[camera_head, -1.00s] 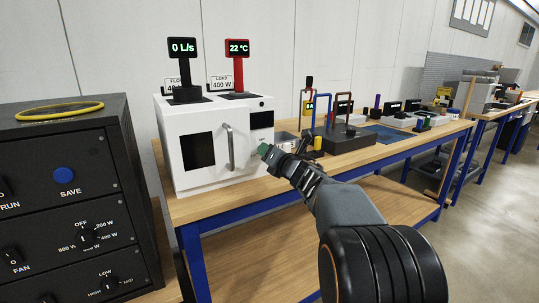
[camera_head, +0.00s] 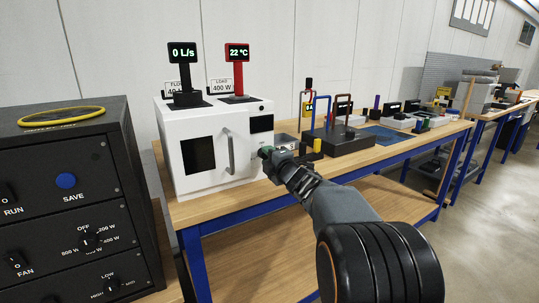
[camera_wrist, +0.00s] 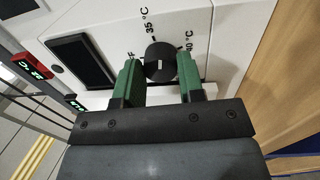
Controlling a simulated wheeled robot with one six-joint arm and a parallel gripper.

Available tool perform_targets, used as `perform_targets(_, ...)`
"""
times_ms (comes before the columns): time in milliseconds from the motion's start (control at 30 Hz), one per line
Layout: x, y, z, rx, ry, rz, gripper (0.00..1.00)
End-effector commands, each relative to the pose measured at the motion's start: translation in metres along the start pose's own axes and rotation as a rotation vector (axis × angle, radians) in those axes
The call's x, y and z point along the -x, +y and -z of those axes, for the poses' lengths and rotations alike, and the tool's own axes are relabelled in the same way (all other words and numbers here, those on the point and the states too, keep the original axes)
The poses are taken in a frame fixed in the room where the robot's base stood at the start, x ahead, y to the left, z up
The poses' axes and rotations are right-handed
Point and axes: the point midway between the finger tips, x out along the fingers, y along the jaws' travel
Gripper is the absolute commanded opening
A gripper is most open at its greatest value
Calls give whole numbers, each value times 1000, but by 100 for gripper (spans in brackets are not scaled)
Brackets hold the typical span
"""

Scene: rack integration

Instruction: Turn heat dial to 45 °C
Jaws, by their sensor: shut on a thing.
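The heat dial (camera_wrist: 160,62) is a black round knob with a short white mark on the front of the white oven (camera_head: 190,125). In the wrist view the labels 35 °C and 40 °C show beside it; another label ending in F is partly hidden by a finger. No 45 °C label is visible. My gripper (camera_wrist: 160,80) has its green fingers shut on the dial, one on each side. In the head view my gripper (camera_head: 265,153) is at the right part of the oven front and hides the dial. A red-framed display (camera_head: 237,53) reads 22 °C.
A display (camera_head: 182,52) reading 0 L/s stands on the oven. The oven door handle (camera_head: 229,150) is left of my gripper. A yellow block (camera_head: 317,147) and a dark stand with bent tubes (camera_head: 340,138) are to the right. A black cabinet (camera_head: 65,220) stands at the left.

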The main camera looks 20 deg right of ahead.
Motion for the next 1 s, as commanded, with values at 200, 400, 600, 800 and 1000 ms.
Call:
perform_targets(200, 0, 2, 1, -205, -11, 3, 12)
perform_targets(400, 0, 2, 1, -394, -21, 5, 12)
perform_targets(600, 0, 2, 2, -583, -32, 7, 12)
perform_targets(800, 0, 2, 2, -773, -44, 10, 12)
perform_targets(1000, 0, 2, 2, -963, -55, 12, 12)
